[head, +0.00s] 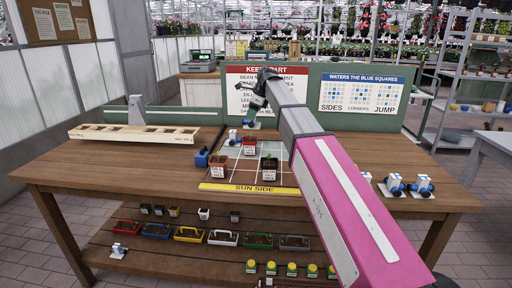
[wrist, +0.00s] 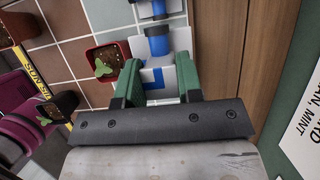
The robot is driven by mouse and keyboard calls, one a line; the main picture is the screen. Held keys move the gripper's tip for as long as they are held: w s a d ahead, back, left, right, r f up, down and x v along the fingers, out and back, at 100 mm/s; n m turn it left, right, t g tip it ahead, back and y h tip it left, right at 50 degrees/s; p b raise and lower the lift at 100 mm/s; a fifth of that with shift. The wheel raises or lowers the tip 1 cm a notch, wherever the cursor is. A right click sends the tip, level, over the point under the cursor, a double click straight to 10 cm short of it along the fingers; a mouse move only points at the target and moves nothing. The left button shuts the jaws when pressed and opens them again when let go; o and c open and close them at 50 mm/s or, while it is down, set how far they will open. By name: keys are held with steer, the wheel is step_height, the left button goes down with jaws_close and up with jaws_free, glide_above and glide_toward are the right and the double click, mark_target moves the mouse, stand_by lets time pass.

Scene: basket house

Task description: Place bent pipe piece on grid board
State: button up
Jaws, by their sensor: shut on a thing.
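My gripper (head: 254,106) is at the far edge of the grid board (head: 228,175), in front of the green back panel. In the wrist view my gripper (wrist: 158,82) has its two green fingers closed on the bent pipe piece (wrist: 157,72), a white body with a blue stripe and a blue round end. In the head view the held bent pipe piece (head: 250,123) shows just below the fingers. Its underside is hidden, so I cannot tell whether it touches the board. Another blue-and-white piece (head: 234,137) stands on the board to the left.
A red pot (head: 249,147) stands close to the held piece; a black pot (head: 270,172) and another red pot (head: 218,172) stand nearer the front. A blue piece (head: 201,158) is at the board's left. Several pipe pieces (head: 394,186) stand on the table's right.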

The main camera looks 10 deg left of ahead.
step_height(320, 180, down, 9)
steer(key=shift+r, duration=0.1)
stand_by(0.3)
steer(key=o, duration=0.9)
steer(key=shift+o, duration=0.2)
steer(key=v, duration=1.2)
steer(key=shift+d, duration=0.1)
